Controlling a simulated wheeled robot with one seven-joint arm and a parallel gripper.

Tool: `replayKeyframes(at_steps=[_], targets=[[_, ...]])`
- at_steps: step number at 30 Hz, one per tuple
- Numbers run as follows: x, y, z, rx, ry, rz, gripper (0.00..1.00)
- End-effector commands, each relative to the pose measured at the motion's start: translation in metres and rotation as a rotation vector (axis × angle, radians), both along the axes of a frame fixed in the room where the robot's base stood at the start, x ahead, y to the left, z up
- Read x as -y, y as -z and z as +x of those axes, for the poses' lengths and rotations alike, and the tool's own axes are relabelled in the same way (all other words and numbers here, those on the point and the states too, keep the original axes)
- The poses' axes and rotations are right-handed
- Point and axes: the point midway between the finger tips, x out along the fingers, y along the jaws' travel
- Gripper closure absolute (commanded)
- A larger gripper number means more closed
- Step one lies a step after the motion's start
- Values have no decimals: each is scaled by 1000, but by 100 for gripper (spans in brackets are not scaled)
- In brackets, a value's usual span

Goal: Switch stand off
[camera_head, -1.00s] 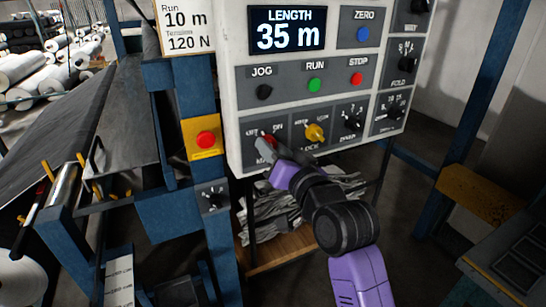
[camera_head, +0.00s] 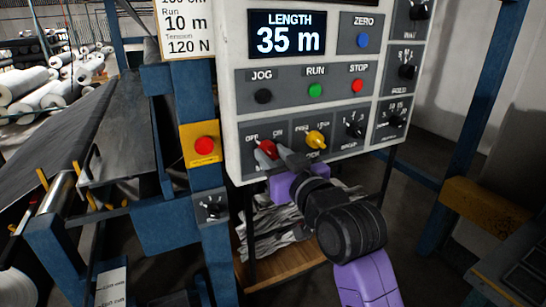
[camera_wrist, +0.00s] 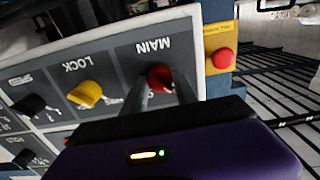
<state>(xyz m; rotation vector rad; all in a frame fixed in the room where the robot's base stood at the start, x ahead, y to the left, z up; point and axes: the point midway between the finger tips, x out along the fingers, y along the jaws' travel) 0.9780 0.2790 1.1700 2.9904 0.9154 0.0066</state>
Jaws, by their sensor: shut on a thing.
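The stand's control panel (camera_head: 236,75) is a pale box with a display reading LENGTH 35 m. The red MAIN knob (camera_head: 267,149) is at its lower left, under OFF and ON marks. In the wrist view the red knob (camera_wrist: 160,78) lies between my two fingers, below the upside-down MAIN label (camera_wrist: 153,46). My gripper (camera_head: 281,153) is shut on this knob, and the fingers hide part of it. The yellow LOCK knob (camera_head: 316,139) is just to the right and also shows in the wrist view (camera_wrist: 86,93).
A red button on a yellow plate (camera_head: 204,146) is on the blue post at left. Green RUN (camera_head: 315,90), red STOP (camera_head: 358,86) and black JOG (camera_head: 263,96) controls sit above. Several black knobs are at right. A wooden shelf with grey material is below.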

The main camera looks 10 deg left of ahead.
Motion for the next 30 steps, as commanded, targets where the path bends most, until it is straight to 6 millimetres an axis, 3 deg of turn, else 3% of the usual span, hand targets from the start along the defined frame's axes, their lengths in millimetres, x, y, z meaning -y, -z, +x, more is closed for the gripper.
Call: replayKeyframes(at_steps=[9, 10, 12, 13, 23, 30], targets=[[0, 1, 0, -1, 0, -3, 100], [0, 1, 0, -1, 0, -3, 60], [0, 1, 0, -1, 0, -3, 46], [0, 1, 0, -1, 0, -2, 44], [1, 0, -1, 0, 0, 0, 44], [17, 2, -26, 0, 1, 0, 44]])
